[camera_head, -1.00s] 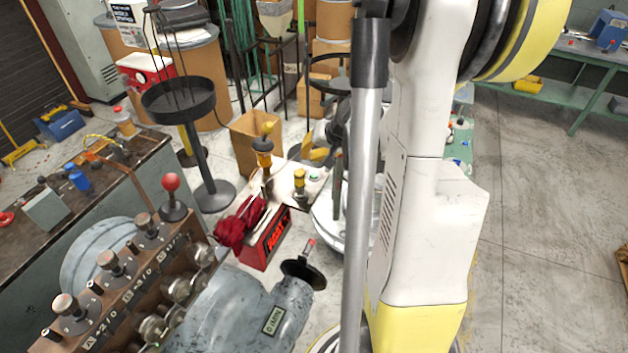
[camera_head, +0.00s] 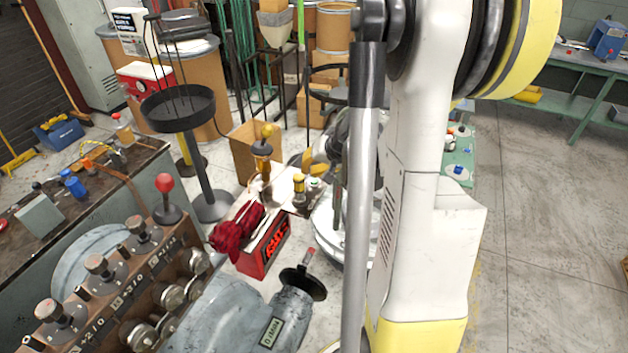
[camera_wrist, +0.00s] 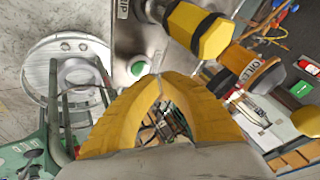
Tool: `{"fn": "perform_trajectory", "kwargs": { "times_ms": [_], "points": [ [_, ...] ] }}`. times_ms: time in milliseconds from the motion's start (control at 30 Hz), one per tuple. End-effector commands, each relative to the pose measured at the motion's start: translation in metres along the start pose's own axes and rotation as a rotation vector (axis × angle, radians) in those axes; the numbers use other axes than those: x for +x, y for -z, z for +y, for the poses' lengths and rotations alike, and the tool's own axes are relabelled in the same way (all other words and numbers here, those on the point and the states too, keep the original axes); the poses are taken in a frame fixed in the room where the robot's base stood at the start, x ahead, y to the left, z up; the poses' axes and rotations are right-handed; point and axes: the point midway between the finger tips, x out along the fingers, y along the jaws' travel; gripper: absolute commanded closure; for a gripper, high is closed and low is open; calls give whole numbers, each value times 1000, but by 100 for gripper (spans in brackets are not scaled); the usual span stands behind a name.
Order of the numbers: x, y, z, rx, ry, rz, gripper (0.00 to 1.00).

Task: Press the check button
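A green round button (camera_wrist: 138,68) sits on a pale metal panel (camera_wrist: 128,42) in the wrist view. I take it for the check button; no readable "check" label shows. In the head view a green button (camera_head: 315,183) shows on the small pale panel beside a yellow-and-black knob (camera_head: 299,184). My gripper (camera_wrist: 158,78) has its two yellow fingers meeting at the tips, with nothing between them. The tips appear just beside the button in the picture; I cannot tell whether they touch. In the head view my gripper (camera_head: 308,167) is above the panel, partly hidden by my arm.
A large yellow-and-black knob (camera_wrist: 200,30) and a yellow oiler (camera_wrist: 255,75) stand close to my fingers. A red box (camera_head: 262,248) with red cloth is beside the panel. A grey machine with red-topped lever (camera_head: 165,184) fills the lower left. Open floor (camera_head: 540,210) lies right.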

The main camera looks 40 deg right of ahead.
Motion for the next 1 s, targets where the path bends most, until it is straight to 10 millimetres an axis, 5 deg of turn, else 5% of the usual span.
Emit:
{"fn": "perform_trajectory", "kwargs": {
  "times_ms": [1000],
  "points": [
    [8, -4, 4, 0, 0, 0, 100]
  ]
}}
